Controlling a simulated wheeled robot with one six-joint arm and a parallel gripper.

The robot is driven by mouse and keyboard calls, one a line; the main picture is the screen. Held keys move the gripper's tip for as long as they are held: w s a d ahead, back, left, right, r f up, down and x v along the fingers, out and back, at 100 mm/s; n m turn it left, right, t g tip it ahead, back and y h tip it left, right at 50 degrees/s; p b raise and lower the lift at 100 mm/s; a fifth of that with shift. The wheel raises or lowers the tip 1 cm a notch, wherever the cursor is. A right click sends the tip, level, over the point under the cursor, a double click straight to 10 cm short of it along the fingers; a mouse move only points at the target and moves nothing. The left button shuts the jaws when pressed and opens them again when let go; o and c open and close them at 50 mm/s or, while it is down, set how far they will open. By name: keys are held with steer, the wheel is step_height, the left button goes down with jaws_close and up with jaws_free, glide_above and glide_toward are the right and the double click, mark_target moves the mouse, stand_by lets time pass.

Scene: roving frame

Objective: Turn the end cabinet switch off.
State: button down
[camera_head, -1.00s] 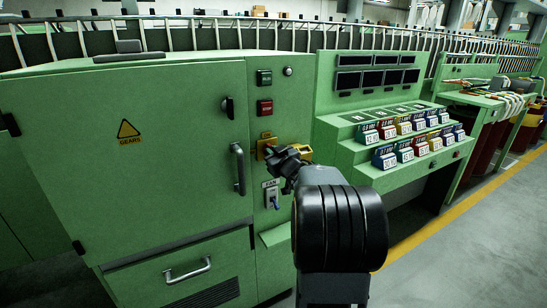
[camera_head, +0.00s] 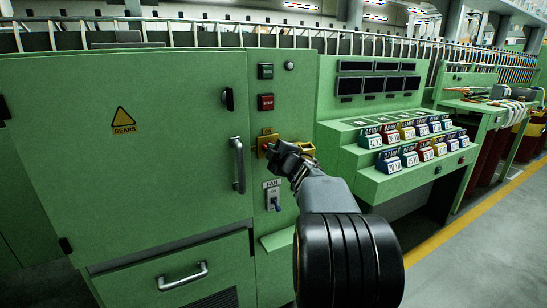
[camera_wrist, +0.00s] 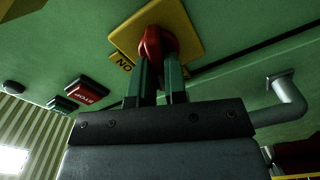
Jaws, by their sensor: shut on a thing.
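The end cabinet switch is a red knob (camera_wrist: 157,42) on a yellow plate (camera_wrist: 188,28) in the wrist view. The plate carries an ON label (camera_wrist: 122,63). My gripper (camera_wrist: 159,62) has both fingers closed about the knob from either side. In the head view the yellow plate (camera_head: 266,140) is on the green cabinet's right column, and my gripper (camera_head: 276,151) reaches it and hides the knob. I cannot tell which way the knob points.
Above the plate are the STOP button (camera_head: 265,102) and a dark green button (camera_head: 265,71). A FAN switch (camera_head: 273,197) is below. The cabinet door handle (camera_head: 238,165) stands out on the left. A sloped console (camera_head: 390,185) juts out on the right.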

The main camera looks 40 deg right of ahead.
steer(key=shift+f+n+b, duration=0.15)
steer(key=shift+n+b, duration=1.1)
steer(key=shift+n, duration=0.95)
steer(key=c, duration=1.1)
jaws_free()
steer(key=shift+c, duration=0.2)
steer(key=shift+s, duration=0.15)
steer(key=s+a+p, duration=0.1)
steer(key=s+a, duration=0.1)
steer(key=s, duration=1.1)
steer(key=shift+s+p, duration=0.25)
steer(key=shift+p, duration=0.05)
